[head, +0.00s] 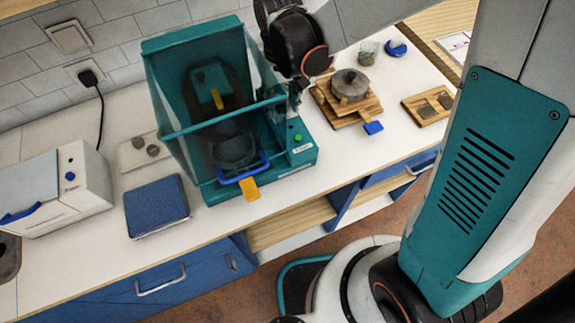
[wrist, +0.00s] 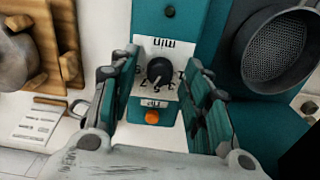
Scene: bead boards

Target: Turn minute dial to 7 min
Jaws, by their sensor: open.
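In the wrist view, the minute dial is a black round knob (wrist: 160,70) on a white scale plate marked "min", seen upside down. The scale numbers are small and partly covered, so I cannot tell the knob's setting. My gripper (wrist: 163,62) is open, with one teal-padded finger on each side of the plate. The knob lies between the fingers, with no visible contact. In the head view, the teal machine (head: 310,157) stands on the counter below my wrist. The dial itself cannot be made out there.
An orange button (wrist: 152,116) sits below the dial. A dark mesh-bottomed basket (wrist: 275,48) is close on the right. A grey pot (head: 350,84) stands on wooden boards right of the machine. A blue pad (head: 156,206) and white appliance (head: 75,190) are left.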

